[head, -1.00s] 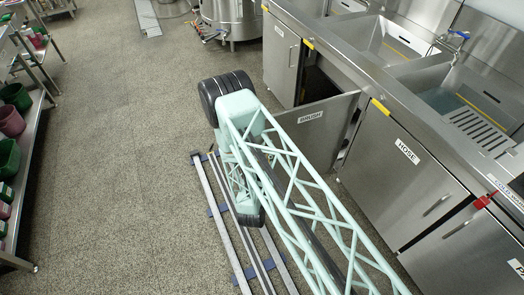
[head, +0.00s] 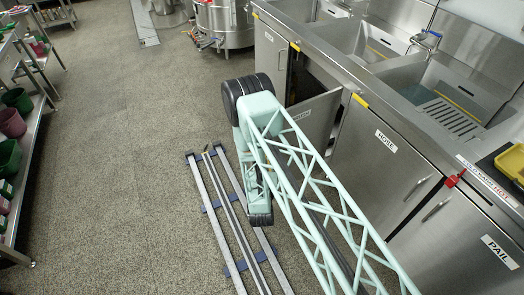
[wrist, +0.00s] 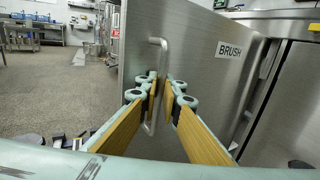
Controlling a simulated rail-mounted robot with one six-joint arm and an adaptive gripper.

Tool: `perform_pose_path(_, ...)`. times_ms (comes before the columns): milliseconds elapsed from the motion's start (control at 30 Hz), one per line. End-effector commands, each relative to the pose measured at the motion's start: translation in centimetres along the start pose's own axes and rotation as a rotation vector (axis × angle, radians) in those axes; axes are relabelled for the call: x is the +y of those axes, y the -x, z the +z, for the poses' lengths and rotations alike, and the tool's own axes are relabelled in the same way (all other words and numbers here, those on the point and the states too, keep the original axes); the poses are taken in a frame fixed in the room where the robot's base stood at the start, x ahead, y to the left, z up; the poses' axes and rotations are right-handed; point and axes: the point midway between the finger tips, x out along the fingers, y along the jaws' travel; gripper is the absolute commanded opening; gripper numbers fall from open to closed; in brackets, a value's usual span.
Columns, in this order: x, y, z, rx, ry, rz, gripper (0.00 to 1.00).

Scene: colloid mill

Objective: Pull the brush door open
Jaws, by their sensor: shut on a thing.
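The brush door (head: 316,117) is a grey metal cabinet door standing ajar, swung out from the cabinet under the sinks. Its BRUSH label (wrist: 229,50) shows in the wrist view; my arm partly covers the door in the head view. Its upright bar handle (wrist: 161,60) is near the door's free edge. My gripper (wrist: 163,95), with green pads and wooden-looking fingers, is shut on the handle's lower part. In the head view my arm hides the gripper and handle.
The dark cabinet opening (head: 312,77) shows behind the door. The closed hose door (head: 385,155) and the pail door (head: 470,245) are to the right. A rail track (head: 228,215) lies on the floor, with a shelf of colored pails (head: 12,150) at far left. The floor between is clear.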

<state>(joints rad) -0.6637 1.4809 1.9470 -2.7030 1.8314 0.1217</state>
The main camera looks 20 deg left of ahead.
Motion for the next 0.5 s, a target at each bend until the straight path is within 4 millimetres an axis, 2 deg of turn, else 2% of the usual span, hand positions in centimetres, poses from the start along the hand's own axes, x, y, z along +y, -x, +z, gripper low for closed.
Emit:
perform_pose_path(333,0.15,0.03,-0.03,0.001,-0.001,0.003,0.0)
perform_pose_path(367,0.15,0.03,-0.03,0.001,-0.001,0.003,0.07)
perform_pose_path(500,0.11,0.02,-0.02,0.001,-0.001,0.003,0.2)
